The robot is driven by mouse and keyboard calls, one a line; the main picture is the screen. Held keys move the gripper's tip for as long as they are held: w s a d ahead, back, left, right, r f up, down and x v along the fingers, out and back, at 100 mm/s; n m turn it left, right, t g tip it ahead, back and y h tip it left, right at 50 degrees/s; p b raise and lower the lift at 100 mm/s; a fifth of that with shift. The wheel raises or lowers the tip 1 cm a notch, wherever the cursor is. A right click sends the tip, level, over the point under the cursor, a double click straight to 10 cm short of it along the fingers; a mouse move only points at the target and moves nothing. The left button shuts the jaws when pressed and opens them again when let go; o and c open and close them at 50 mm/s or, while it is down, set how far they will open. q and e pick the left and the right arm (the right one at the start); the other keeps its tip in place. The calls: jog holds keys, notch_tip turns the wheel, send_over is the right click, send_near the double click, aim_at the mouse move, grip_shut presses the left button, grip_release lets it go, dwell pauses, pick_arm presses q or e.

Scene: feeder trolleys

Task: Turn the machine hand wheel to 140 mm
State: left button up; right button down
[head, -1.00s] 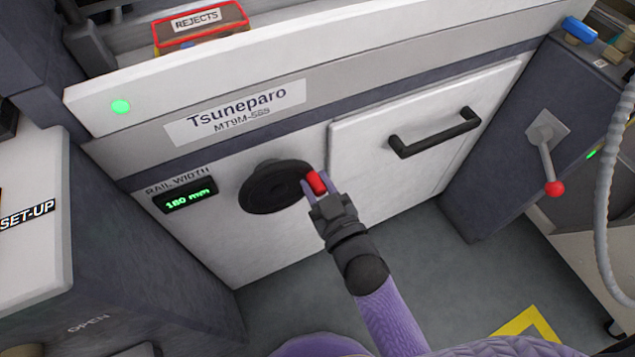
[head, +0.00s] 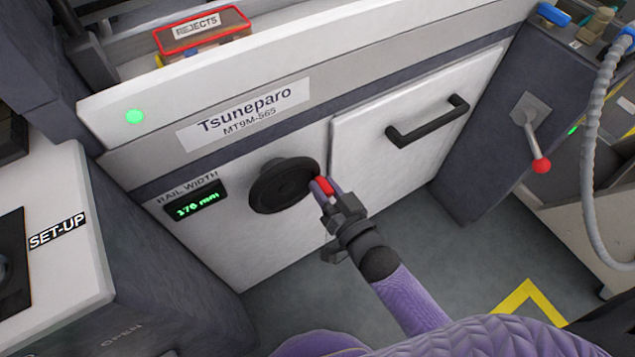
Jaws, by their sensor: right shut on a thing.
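The black round hand wheel (head: 281,186) sits on the white front panel of the machine. Its red handle (head: 325,187) is at the wheel's right edge. My right gripper (head: 324,188) is shut on the red handle, with its arm coming from the lower right. The rail width display (head: 195,207), left of the wheel, shows green digits that look like 176 or 170 mm; they are slightly blurred. My left gripper is not in view.
A white door with a black bar handle (head: 428,122) is right of the wheel. A lever with a red knob (head: 541,166) is on the dark unit further right. A SET-UP cabinet (head: 75,262) stands at the left. A red-rimmed REJECTS bin (head: 203,48) sits on top.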

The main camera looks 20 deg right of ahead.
jog(key=shift+a+f+m, duration=0.1)
jog(key=shift+f+m, duration=0.5)
jog(key=shift+m, duration=0.3)
pick_arm(q)
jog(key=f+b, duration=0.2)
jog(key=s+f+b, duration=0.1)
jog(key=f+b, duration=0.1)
jog(key=b, duration=0.1)
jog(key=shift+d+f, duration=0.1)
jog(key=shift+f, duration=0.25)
pick_arm(e)
jog(key=s+a+f+m, duration=0.1)
jog(key=a+m, duration=0.3)
jog(key=m, duration=0.6)
jog(key=s+a+f+m, duration=0.1)
jog(key=a+m, duration=0.4)
jog(key=m, duration=0.6)
jog(key=shift+s+f, duration=0.3)
jog(key=shift+f, duration=0.1)
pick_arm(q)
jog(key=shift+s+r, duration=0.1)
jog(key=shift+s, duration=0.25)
pick_arm(e)
jog(key=shift+a, duration=0.1)
